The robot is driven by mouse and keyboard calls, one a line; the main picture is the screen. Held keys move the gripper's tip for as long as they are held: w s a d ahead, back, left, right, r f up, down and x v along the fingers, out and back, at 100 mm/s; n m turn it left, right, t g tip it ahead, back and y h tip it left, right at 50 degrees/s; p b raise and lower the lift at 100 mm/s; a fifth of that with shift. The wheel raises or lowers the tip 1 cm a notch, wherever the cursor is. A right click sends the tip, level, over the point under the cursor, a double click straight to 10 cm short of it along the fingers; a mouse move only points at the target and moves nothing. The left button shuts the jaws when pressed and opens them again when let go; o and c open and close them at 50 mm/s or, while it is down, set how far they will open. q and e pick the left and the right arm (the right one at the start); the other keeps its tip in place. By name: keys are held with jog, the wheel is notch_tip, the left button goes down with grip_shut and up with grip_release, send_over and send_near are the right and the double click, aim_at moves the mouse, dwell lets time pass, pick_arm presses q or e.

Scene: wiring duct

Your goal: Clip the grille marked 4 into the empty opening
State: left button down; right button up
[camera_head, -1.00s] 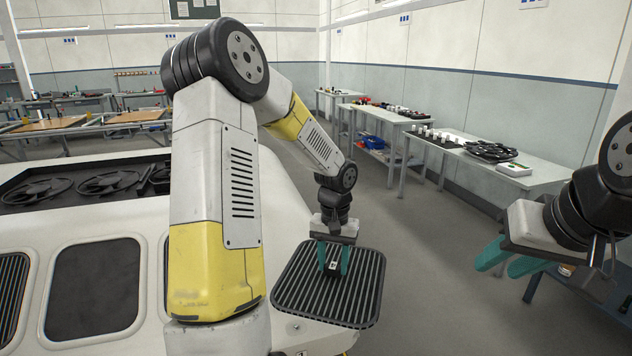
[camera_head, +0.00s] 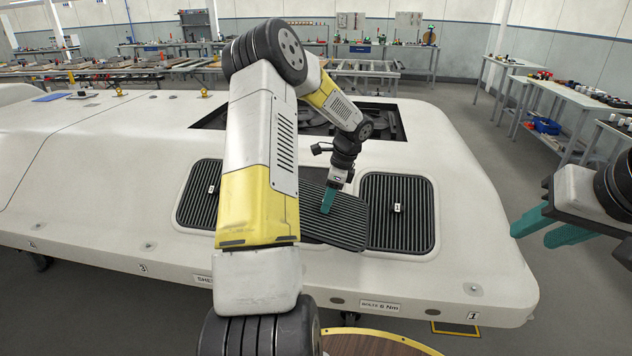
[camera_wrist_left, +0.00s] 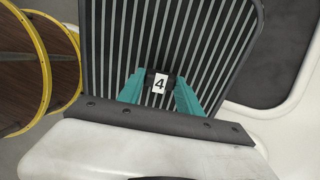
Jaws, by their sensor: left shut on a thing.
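My left gripper (camera_head: 327,208) is shut on the handle of a dark ribbed grille (camera_head: 347,228). In the left wrist view the grille (camera_wrist_left: 200,35) carries a white label with 4 between the teal fingers (camera_wrist_left: 161,82). In the head view the held grille is tilted against the white housing (camera_head: 110,215), between two seated grilles, and overlaps the right one's edge. I cannot tell its height. My right gripper (camera_head: 531,236) is open and empty.
A seated grille (camera_head: 397,212) is at the right and another (camera_head: 198,195) at the left. A dark fan bay (camera_head: 385,122) lies behind. A brown round stand with a yellow rim (camera_head: 375,343) is at the front. Benches (camera_head: 580,105) stand beyond.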

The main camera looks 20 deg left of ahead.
aim_at(311, 198)
pick_arm(q)
jog(key=a+m, duration=0.2)
jog(key=w+a+m+t, duration=0.1)
jog(key=m, duration=0.1)
jog(key=w+a+m+t+y, duration=0.1)
jog(key=a+m, duration=0.1)
jog(key=m, duration=0.1)
jog(key=shift+a+f, duration=0.25)
jog(key=shift+a, duration=0.1)
jog(key=a+m+t, duration=0.1)
jog(key=a+m, duration=0.1)
jog(key=m, duration=0.1)
jog(key=w+a+m+t+h, duration=0.1)
jog(key=a+m+t, duration=0.1)
jog(key=m, duration=0.1)
jog(key=a+f+m+t+h, duration=0.1)
jog(key=a+m, duration=0.2)
jog(key=m, duration=0.1)
jog(key=shift+w+t, duration=0.4)
jog(key=shift+w+m+h, duration=0.2)
jog(key=shift+m+h, duration=0.1)
jog(key=shift+m, duration=0.3)
jog(key=shift+x, duration=2.9)
jog(key=shift+w+a+f+t, duration=0.2)
jog(key=shift+w+f+t, duration=0.1)
jog(key=shift+w+f, duration=0.35)
jog(key=c, duration=0.7)
grip_release()
